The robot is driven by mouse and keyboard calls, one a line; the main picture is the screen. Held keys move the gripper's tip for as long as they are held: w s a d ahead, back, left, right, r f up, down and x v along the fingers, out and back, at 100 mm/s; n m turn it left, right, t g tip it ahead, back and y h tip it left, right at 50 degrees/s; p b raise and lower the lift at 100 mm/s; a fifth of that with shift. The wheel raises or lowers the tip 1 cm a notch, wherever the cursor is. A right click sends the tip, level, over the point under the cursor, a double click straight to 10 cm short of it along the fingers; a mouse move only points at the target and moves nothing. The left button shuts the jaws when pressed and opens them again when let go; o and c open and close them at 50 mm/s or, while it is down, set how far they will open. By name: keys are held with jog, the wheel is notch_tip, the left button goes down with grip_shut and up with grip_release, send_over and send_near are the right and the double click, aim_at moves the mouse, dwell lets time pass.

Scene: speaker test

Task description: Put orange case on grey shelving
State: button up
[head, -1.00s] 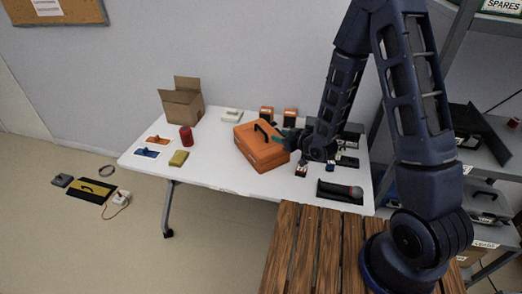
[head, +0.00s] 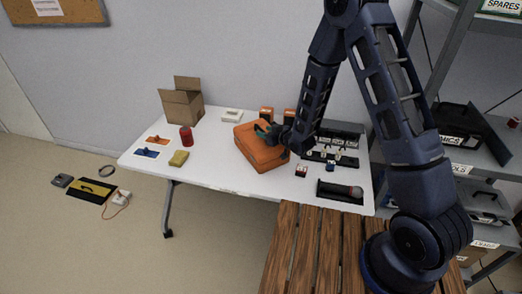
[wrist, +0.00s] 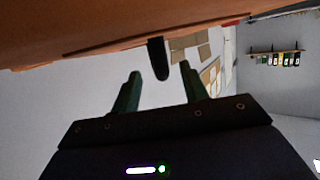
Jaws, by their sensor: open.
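The orange case (head: 258,152) lies on the white table. Its dark handle is largely hidden by my gripper in the head view. The case (wrist: 110,32) fills the top of that view. I cannot tell whether a finger touches the handle. The grey shelving (head: 452,82) stands at the right, beyond my arm.
The white table (head: 215,172) also holds a cardboard box (head: 182,104), a red can (head: 186,136), a yellow sponge (head: 179,158) and a black tray with a microphone-like item (head: 340,191). A slatted wooden surface (head: 302,245) is in front. The shelves hold a black bin (head: 465,125) and cases.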

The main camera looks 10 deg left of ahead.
jog(key=shift+w+a+f, duration=0.1)
jog(key=shift+w+a, duration=0.15)
jog(key=shift+a, duration=0.15)
grip_shut()
dwell(1.2)
